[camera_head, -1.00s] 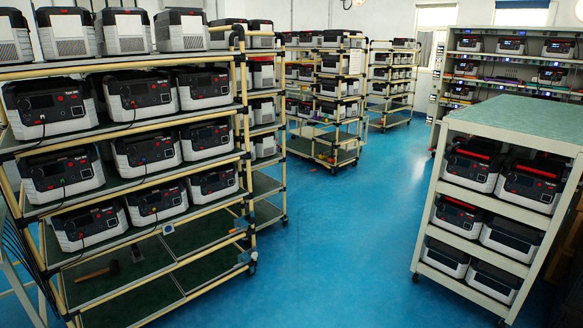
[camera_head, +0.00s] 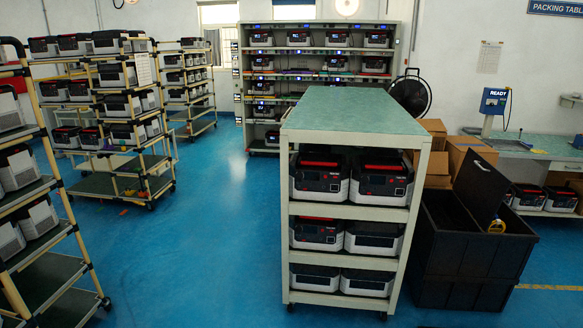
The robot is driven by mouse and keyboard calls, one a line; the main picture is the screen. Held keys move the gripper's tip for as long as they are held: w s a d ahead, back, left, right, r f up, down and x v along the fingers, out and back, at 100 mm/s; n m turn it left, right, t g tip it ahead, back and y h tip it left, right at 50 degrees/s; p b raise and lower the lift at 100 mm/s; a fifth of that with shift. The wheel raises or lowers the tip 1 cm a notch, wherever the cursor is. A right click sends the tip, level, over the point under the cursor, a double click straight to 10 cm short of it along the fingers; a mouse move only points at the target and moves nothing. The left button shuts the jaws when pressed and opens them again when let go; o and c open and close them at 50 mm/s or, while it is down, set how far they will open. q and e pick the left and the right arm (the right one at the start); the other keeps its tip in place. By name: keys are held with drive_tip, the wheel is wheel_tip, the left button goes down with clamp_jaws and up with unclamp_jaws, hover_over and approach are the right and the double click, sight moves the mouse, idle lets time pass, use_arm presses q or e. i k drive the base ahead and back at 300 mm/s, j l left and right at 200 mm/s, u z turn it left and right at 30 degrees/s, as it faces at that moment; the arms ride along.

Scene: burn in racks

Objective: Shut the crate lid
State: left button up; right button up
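A black crate (camera_head: 462,262) stands on the floor at the right, beside a shelf cart. Its dark lid (camera_head: 480,187) stands raised and tilted at the crate's far side, so the crate is open. A small yellow round thing (camera_head: 496,226) is at the crate's right part; I cannot tell what it is. The crate's inside is dark and its contents are hidden. Neither of my grippers shows in the head view.
A shelf cart (camera_head: 355,112) with a green top and several power units stands just left of the crate. Cardboard boxes (camera_head: 468,150) and a packing table (camera_head: 535,146) are behind the crate. Pole racks (camera_head: 75,263) stand at the left. Blue floor (camera_head: 205,240) lies clear between them and the cart.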

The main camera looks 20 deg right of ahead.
sight(482, 188)
drive_tip(key=i+l+z, duration=0.2)
drive_tip(key=i+z, duration=0.2)
drive_tip(key=i+l+z, duration=0.1)
drive_tip(key=i+z, duration=0.7)
drive_tip(key=i+j+z, duration=0.2)
drive_tip(key=i+z, duration=0.15)
drive_tip(key=i+l+z, duration=0.2)
drive_tip(key=i, duration=0.25)
drive_tip(key=i+l+z, duration=0.15)
drive_tip(key=i, duration=0.3)
